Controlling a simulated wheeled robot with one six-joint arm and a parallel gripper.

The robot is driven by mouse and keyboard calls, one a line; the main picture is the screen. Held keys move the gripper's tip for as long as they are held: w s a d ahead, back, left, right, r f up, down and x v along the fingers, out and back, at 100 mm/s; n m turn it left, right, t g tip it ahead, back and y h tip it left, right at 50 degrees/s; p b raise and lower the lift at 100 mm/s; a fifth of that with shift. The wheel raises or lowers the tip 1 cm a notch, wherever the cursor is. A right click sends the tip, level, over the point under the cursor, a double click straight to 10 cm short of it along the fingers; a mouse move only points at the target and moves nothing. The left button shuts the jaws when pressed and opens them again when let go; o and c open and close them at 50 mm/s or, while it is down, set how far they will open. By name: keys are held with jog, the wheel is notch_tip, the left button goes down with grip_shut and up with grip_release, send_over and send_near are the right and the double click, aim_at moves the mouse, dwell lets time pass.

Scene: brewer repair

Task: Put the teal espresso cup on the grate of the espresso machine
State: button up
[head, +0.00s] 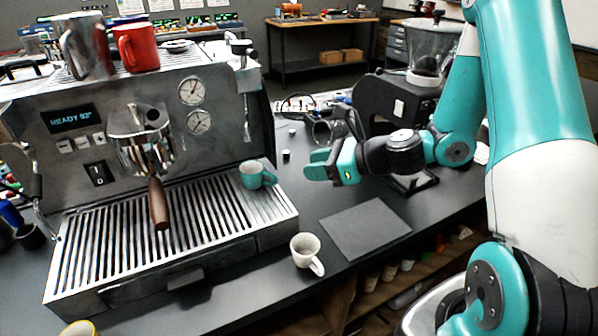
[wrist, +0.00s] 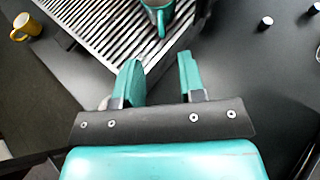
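The teal espresso cup (head: 252,175) stands upright on the slatted grate (head: 215,225) of the espresso machine (head: 70,140), near the grate's right rear end. Its handle points right in the head view. In the wrist view the teal cup (wrist: 157,8) is cut by the top edge, with its handle towards my gripper, and the grate (wrist: 92,25) lies around it. My gripper (head: 316,164) is to the right of the cup, apart from it, above the counter. In the wrist view the gripper's fingers (wrist: 159,60) are spread with nothing between them.
A white cup (head: 304,248) stands on the counter before the grate's right corner, beside a dark grey mat (head: 362,229). A portafilter (head: 157,200) juts over the grate. A yellow cup (wrist: 24,27) is at the wrist view's left. A grinder (head: 385,105) stands behind my arm.

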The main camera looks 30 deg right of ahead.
jog(key=s+a+r+n+g, duration=0.35)
jog(key=s+a+n, duration=0.2)
jog(key=n, duration=0.35)
jog(key=s+a+r+n+g, duration=0.3)
jog(key=s+a+n+g, duration=0.15)
jog(key=a+n, duration=0.4)
jog(key=s+r+n+g+h, duration=0.1)
jog(key=s+r+n+h, duration=0.4)
jog(key=s+n, duration=0.7)
jog(key=n, duration=0.4)
jog(key=shift+s+d+g, duration=0.3)
jog(key=shift+s+g, duration=0.05)
jog(key=shift+g, duration=0.05)
